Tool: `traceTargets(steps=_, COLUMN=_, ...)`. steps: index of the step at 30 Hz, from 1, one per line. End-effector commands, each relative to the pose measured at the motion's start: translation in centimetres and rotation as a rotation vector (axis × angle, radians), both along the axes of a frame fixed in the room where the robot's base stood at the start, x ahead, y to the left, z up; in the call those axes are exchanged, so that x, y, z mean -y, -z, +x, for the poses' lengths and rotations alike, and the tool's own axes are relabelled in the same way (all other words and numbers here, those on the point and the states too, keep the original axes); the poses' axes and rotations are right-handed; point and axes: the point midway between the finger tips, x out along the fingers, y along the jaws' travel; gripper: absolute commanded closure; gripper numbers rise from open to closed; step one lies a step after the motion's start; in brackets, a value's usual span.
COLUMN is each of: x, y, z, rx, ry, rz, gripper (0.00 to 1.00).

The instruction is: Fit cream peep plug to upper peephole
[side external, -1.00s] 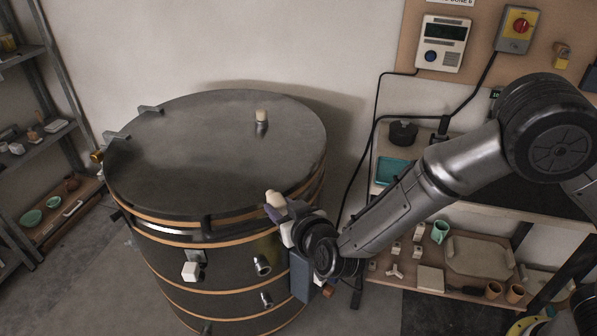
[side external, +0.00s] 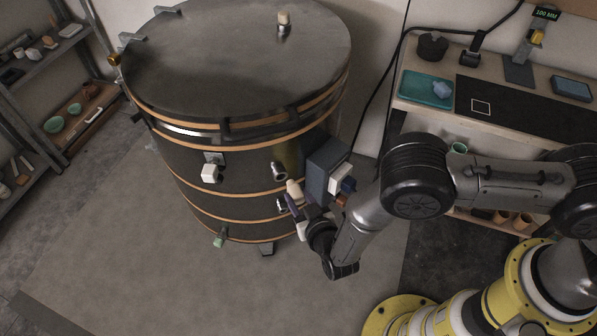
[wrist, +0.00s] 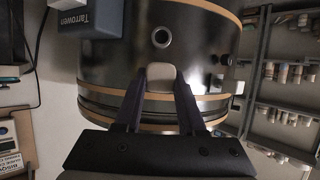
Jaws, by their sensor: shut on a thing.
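The cream peep plug (side external: 294,189) is held between the purple fingers of my gripper (side external: 294,199), in front of the kiln wall. It also shows between the fingertips in the wrist view (wrist: 161,74). The dark round kiln (side external: 180,130) has two metal peephole tubes in the side view. The upper peephole (side external: 278,171) is open, just above and left of the plug. The lower peephole (side external: 282,205) is partly behind my gripper. In the wrist view one open peephole (wrist: 161,37) lies beyond the plug, and the two look apart; which one it is I cannot tell.
A blue-grey control box (side external: 325,168) stands on the kiln wall close right of my gripper; it shows at upper left in the wrist view (wrist: 92,18). Another cream plug (side external: 284,18) stands on the lid.

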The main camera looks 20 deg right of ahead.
Motion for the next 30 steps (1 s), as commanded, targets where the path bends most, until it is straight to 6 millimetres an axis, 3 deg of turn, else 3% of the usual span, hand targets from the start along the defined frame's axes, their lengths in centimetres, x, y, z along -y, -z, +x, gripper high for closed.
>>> traceTargets(steps=3, x=0.0, y=3.5, z=0.0, rx=-0.001, ry=0.000, rz=-0.002, gripper=1.00)
traceTargets(steps=10, x=0.0, y=6.8, z=0.1, rx=0.001, ry=0.000, rz=0.001, gripper=1.00)
traceTargets(steps=25, x=-0.1, y=7.3, z=-0.1, rx=0.000, ry=-0.004, rz=0.004, gripper=1.00)
traceTargets(steps=30, x=0.0, y=7.3, z=1.0, rx=0.000, ry=-0.001, rz=0.005, gripper=1.00)
